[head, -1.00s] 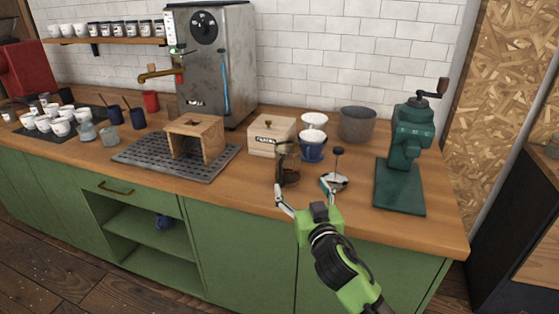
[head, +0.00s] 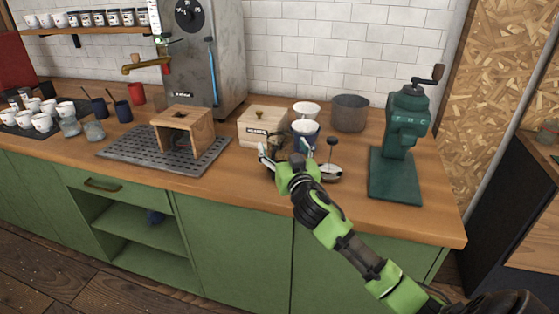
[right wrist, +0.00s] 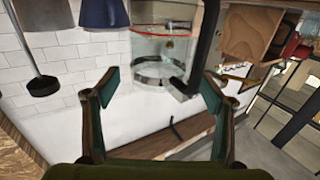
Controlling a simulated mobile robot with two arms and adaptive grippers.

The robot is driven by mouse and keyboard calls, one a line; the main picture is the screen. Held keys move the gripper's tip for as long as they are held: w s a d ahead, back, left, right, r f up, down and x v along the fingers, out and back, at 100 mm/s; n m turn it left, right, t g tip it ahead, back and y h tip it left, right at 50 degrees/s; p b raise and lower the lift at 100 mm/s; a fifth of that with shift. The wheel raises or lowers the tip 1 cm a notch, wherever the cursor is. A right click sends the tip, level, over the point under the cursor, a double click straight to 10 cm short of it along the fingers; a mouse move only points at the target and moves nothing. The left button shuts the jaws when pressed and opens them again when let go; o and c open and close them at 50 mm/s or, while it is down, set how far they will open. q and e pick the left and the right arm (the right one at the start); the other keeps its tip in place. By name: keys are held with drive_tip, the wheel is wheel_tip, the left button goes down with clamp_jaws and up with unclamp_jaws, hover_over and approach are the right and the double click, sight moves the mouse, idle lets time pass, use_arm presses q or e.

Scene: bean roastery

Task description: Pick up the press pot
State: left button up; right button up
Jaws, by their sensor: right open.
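The press pot (right wrist: 150,48) is a clear glass cylinder with metal bands and a dark handle. In the right wrist view it appears upside down, ahead of and between my open fingers, with no finger seen touching it. In the head view it stands on the wooden counter, largely hidden behind my right gripper (head: 281,152). The right gripper (right wrist: 160,78) is open and empty, close to the pot on its near side. A steel plunger with a dark knob (head: 332,142) stands just right of the pot. My left gripper is not in view.
A wooden box (head: 262,122) stands behind the pot, with a blue cup (head: 305,132) at its right. A green hand grinder (head: 404,130) stands farther right. A drip tray (head: 125,158) with a wooden stand (head: 190,130) is left. The front counter strip is mostly clear.

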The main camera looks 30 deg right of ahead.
sight(277, 132)
drive_tip(key=x, duration=0.4)
drive_tip(key=shift+w+d+r, duration=0.1)
drive_tip(key=shift+d, duration=0.15)
drive_tip(key=c, duration=1.8)
drive_tip(key=shift+r, duration=0.1)
drive_tip(key=shift+c, duration=1.2)
drive_tip(key=shift+r, duration=0.1)
